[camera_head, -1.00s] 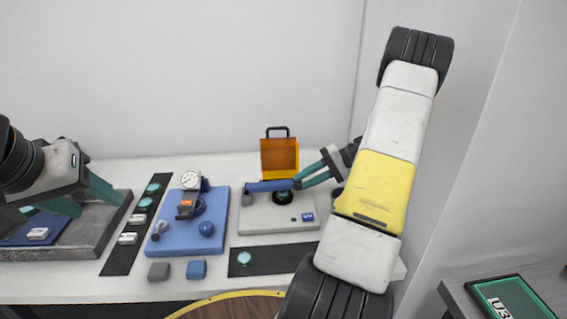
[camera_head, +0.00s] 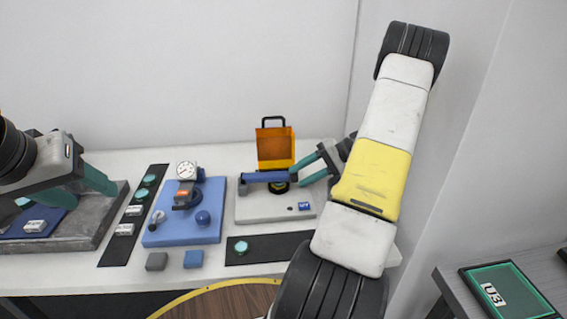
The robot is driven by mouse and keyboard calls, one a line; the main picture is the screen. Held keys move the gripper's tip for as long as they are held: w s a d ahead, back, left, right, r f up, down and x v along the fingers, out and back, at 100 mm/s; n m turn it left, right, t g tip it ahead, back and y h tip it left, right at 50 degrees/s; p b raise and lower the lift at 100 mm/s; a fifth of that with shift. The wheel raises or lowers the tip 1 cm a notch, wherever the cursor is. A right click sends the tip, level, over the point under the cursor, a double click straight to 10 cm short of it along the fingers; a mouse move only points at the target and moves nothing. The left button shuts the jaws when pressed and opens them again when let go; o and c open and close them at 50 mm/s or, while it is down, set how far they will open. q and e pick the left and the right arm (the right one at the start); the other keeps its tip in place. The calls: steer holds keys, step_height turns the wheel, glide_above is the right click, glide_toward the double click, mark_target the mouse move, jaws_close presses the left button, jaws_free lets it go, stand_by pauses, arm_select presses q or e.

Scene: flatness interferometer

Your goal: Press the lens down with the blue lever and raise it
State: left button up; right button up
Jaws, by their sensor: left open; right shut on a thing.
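The blue lever (camera_head: 267,176) lies nearly level across the top of a pale grey instrument base (camera_head: 262,208). A dark round part (camera_head: 279,187), which may hold the lens, shows just under the lever; the lens itself cannot be made out. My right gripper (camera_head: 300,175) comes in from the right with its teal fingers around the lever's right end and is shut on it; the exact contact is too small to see. An orange shield with a black handle (camera_head: 275,147) stands behind the lever. My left gripper (camera_head: 97,190) is open at the left, above a grey tray.
A blue gauge stand (camera_head: 190,228) with a dial (camera_head: 186,169) stands left of the instrument. Black mats (camera_head: 262,250) carry small teal discs. The grey tray (camera_head: 72,242) is at the far left. Two small blocks (camera_head: 193,259) sit at the table's front. My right arm covers the right side.

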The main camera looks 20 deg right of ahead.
steer(key=shift+a+f, duration=0.3)
steer(key=shift+a, duration=0.25)
steer(key=a+r, duration=0.1)
steer(key=r, duration=0.2)
steer(key=a+r, duration=0.1)
steer(key=r, duration=0.3)
steer(key=w+r, duration=0.1)
steer(key=r, duration=0.2)
steer(key=shift+w+a+r, duration=0.1)
steer(key=shift+a+r, duration=0.15)
steer(key=shift+a, duration=0.15)
steer(key=w+a+r+g+h, duration=0.2)
steer(key=a+r+h, duration=0.2)
steer(key=a+h, duration=0.25)
steer(key=w+a+r+g+h, duration=0.1)
steer(key=w+a+r+h, duration=0.1)
steer(key=a+r+h, duration=0.45)
steer(key=shift+g+y, duration=0.3)
steer(key=shift+y, duration=0.4)
steer(key=shift+w+a+r, duration=0.1)
steer(key=shift+a+r, duration=0.15)
steer(key=shift+r, duration=0.4)
steer(key=shift+s+a+r, duration=0.1)
steer(key=shift+a+r, duration=0.15)
steer(key=shift+r, duration=0.35)
steer(key=shift+w+a+r, duration=0.1)
steer(key=shift+a+r, duration=0.15)
steer(key=shift+r, duration=0.4)
